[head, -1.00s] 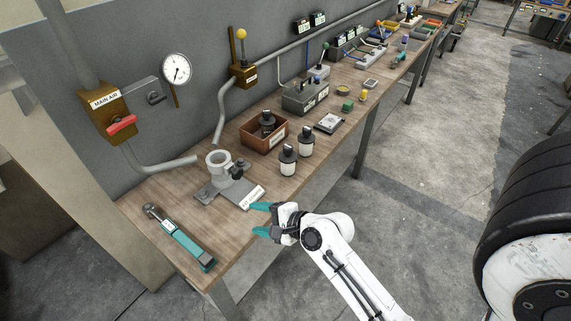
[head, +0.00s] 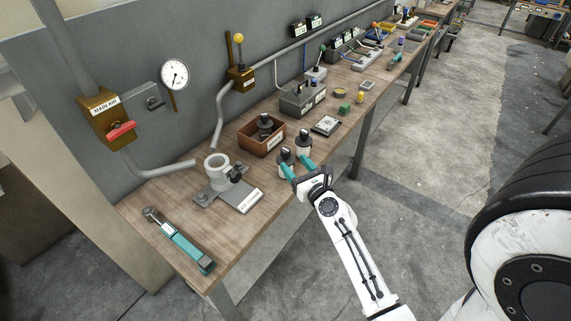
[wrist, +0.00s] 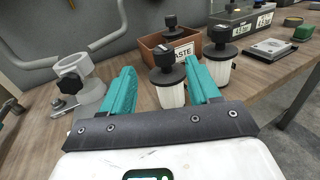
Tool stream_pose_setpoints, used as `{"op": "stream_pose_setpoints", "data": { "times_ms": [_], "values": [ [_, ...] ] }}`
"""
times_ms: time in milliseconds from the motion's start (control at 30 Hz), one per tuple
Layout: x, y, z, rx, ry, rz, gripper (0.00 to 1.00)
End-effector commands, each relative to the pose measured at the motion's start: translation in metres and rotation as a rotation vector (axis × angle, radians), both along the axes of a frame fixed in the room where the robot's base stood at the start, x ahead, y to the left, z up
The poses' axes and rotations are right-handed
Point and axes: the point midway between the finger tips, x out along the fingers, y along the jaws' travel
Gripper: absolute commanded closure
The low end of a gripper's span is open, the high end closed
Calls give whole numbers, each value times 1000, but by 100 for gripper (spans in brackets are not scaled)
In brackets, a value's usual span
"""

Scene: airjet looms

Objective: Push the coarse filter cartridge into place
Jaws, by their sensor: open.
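Two white filter cartridges with black caps stand upright on the bench: a left one (head: 285,158) and a right one (head: 303,143). I cannot read which is coarse. In the wrist view the left cartridge (wrist: 168,88) shows between my fingers and the right cartridge (wrist: 219,68) beyond the right finger. My gripper (head: 298,166) is open and empty, its teal fingers pointing at the cartridges from the bench's front side. The grey filter housing (head: 217,170), with an open round top and black side knob, stands left of them on a labelled plate; nothing shows in its top.
A brown waste box (head: 262,147) holding a black-capped cartridge stands behind the cartridges. A teal-handled wrench (head: 180,245) lies at the near left. A grey box (head: 302,100) and a small scale-like device (head: 326,125) stand farther right. Bare wood lies between housing and cartridges.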

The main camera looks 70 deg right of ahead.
Motion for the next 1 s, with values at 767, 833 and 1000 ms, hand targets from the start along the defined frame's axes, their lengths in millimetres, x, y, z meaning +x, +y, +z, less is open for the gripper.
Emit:
{"op": "stream_pose_setpoints", "data": {
  "times_ms": [767,833,1000],
  "values": [
    [55,-49,0,-2,4,2,39],
    [55,-50,-1,-1,5,2,39],
    [55,-49,0,-2,4,3,41]
  ]
}}
